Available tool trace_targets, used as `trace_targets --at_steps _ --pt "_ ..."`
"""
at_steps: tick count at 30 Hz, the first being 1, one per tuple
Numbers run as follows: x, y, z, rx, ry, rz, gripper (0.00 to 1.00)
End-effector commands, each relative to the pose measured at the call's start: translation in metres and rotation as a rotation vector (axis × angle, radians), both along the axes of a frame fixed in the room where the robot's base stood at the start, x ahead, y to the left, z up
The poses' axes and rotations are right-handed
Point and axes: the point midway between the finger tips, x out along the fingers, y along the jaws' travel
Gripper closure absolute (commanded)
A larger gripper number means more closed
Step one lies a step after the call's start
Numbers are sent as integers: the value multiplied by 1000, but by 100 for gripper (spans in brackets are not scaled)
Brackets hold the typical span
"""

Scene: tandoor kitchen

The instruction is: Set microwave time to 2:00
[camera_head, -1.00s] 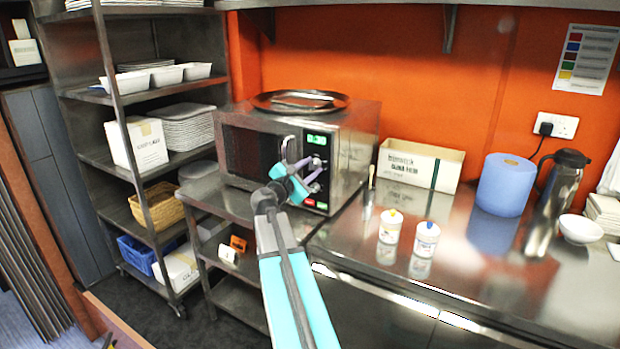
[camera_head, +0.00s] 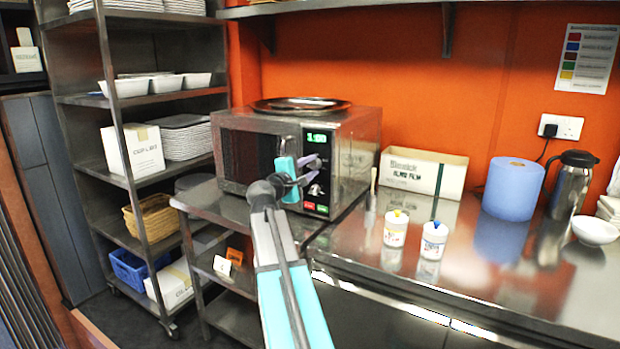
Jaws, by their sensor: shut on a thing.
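The microwave (camera_head: 250,118) stands on a steel shelf unit with its dark door shut. Its control panel is on the right of the front, with a lit green display (camera_head: 316,139) whose digits are too small to read surely. My gripper (camera_head: 314,168) is at the upper part of the panel, just below the display. Its purple fingers are shut on a control knob there, which they mostly hide. A lower round knob (camera_head: 317,189) shows below the fingers. Red and green buttons (camera_head: 316,207) sit at the panel's bottom.
A steel counter (camera_head: 400,290) to the right holds two small tubs (camera_head: 434,240), a cardboard box (camera_head: 424,172), a blue paper roll (camera_head: 511,189) and a steel flask (camera_head: 571,185). A round tray (camera_head: 300,104) lies on the microwave. A shelf rack (camera_head: 133,180) stands to the left.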

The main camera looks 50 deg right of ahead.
Motion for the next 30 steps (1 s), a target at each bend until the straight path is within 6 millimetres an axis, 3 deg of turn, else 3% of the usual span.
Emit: trace_targets --at_steps 21,30 --pt "-1 -1 -5 130 -520 -4 92" --pt "-1 -1 -3 164 -656 -5 92"
